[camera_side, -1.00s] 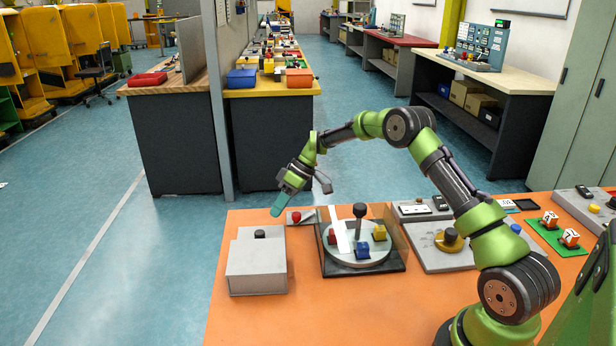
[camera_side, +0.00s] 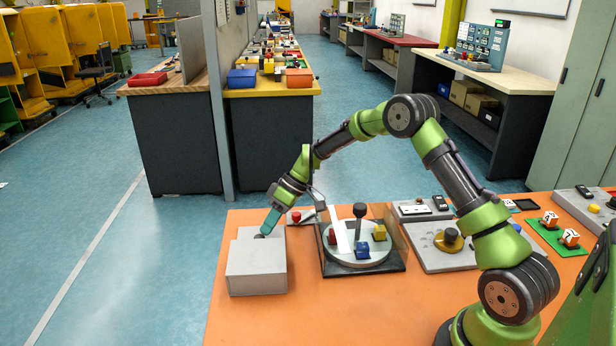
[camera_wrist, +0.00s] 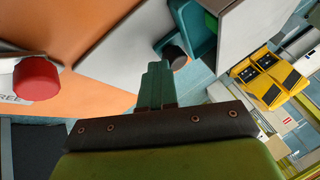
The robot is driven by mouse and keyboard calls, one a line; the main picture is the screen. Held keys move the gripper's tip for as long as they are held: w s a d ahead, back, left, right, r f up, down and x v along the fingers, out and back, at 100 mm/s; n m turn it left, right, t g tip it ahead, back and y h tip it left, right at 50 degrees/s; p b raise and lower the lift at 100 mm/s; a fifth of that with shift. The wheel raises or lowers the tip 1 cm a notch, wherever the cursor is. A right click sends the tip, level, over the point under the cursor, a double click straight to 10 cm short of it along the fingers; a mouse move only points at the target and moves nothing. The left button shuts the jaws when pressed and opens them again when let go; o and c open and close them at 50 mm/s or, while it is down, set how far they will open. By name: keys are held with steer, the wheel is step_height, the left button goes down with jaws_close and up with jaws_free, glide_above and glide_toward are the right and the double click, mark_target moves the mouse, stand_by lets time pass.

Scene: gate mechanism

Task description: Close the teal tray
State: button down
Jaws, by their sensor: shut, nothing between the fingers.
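The teal tray (camera_wrist: 196,30) shows in the wrist view as a small teal piece with raised walls, beside grey surfaces of the box. A dark round knob (camera_wrist: 176,56) sits at its near end. In the side view the grey box (camera_side: 256,272) stands at the table's left, and the tray itself cannot be made out. My gripper (camera_side: 267,230) points down at the far part of the box top, its teal fingers closed and empty. In the wrist view the fingertips (camera_wrist: 157,68) are right beside the knob; I cannot tell whether they touch it.
A red button (camera_side: 296,216) stands just right of the box's far side. A round turntable (camera_side: 357,251) with coloured blocks and a clear panel is farther right. The orange table (camera_side: 300,318) is clear in front.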

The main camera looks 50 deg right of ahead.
steer(key=shift+s+a, duration=0.8)
steer(key=shift+a, duration=0.05)
